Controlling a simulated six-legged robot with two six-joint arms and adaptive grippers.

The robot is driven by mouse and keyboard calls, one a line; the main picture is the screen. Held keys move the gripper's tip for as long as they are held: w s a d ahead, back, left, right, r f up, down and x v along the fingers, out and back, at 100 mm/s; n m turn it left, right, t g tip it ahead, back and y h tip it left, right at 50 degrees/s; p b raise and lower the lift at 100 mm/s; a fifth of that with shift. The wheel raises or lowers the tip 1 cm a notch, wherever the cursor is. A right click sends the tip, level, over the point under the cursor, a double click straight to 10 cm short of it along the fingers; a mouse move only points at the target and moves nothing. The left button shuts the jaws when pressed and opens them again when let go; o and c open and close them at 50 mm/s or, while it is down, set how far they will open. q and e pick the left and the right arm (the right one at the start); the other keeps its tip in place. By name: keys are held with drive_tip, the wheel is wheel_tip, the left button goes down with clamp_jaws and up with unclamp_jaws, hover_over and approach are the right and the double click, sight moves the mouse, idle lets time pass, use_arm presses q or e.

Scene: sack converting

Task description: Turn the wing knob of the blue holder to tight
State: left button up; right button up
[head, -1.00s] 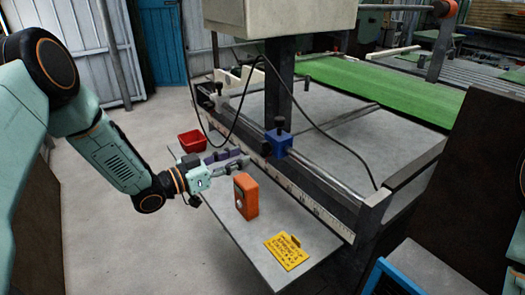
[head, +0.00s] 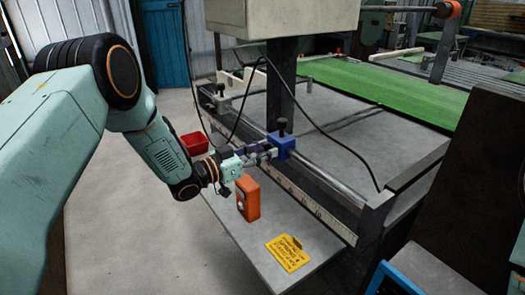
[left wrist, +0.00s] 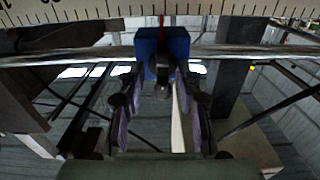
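In the left wrist view the blue holder (left wrist: 162,45) is straight ahead. The two purple-padded fingers of the left gripper (left wrist: 161,85) are apart, with a small dark knob-like part (left wrist: 162,90) showing between their tips. I cannot tell whether they touch it. My right gripper is not in view.
A red bin (head: 194,143) is behind my left wrist. A ruler strip (head: 305,205) runs along the machine's edge. A black cable hangs near the holder.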

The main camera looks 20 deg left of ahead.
use_arm(q)
drive_tip(key=shift+c, duration=0.8)
drive_tip(key=shift+w+a+f, duration=0.2)
drive_tip(key=shift+a+f, duration=0.1)
drive_tip(key=shift+a, duration=0.15)
drive_tip(key=c, duration=0.4)
drive_tip(key=shift+s+d, duration=0.25)
drive_tip(key=shift+d, duration=0.1)
clamp_jaws()
drive_tip(key=shift+s+f+m+b, duration=0.15)
drive_tip(key=shift+m+b, duration=1.2)
drive_tip(key=shift+m, duration=3.1)
drive_tip(key=shift+w+f+m+b, duration=0.15)
drive_tip(key=shift+m+b, duration=1.15)
drive_tip(key=shift+m, duration=3.15)
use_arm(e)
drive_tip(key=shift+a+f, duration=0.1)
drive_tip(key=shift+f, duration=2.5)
use_arm(q)
drive_tip(key=shift+r, duration=0.1)
